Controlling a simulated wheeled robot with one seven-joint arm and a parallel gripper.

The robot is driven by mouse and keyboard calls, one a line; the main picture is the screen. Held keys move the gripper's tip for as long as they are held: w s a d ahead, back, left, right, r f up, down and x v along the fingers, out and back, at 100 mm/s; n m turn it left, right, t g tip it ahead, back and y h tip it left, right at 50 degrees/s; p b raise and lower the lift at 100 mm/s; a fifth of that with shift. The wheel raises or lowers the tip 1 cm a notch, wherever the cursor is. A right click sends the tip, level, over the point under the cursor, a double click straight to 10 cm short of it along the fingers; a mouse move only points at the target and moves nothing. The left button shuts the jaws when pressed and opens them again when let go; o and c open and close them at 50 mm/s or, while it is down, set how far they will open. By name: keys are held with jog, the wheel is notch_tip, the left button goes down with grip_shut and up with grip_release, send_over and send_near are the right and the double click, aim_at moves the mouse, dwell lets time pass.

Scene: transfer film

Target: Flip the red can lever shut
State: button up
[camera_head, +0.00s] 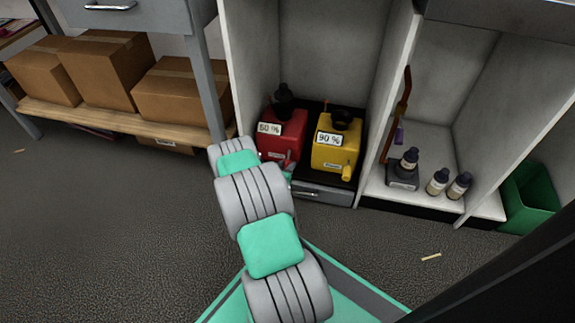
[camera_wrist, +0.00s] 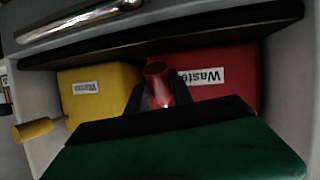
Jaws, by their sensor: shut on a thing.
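My gripper (camera_wrist: 160,98) is shut on this lever, with a dark finger on each side. In the head view my gripper (camera_head: 288,172) is at the can's lower front, mostly hidden behind my arm.
A yellow can (camera_head: 338,140), labelled 90 %, stands right of the red can; its yellow lever (camera_wrist: 38,129) sticks out. A drawer (camera_head: 325,193) lies below. Several bottles (camera_head: 438,181) stand in the right bay. Cardboard boxes (camera_head: 105,72) fill the left shelf.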

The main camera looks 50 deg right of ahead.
grip_shut()
dwell(0.9)
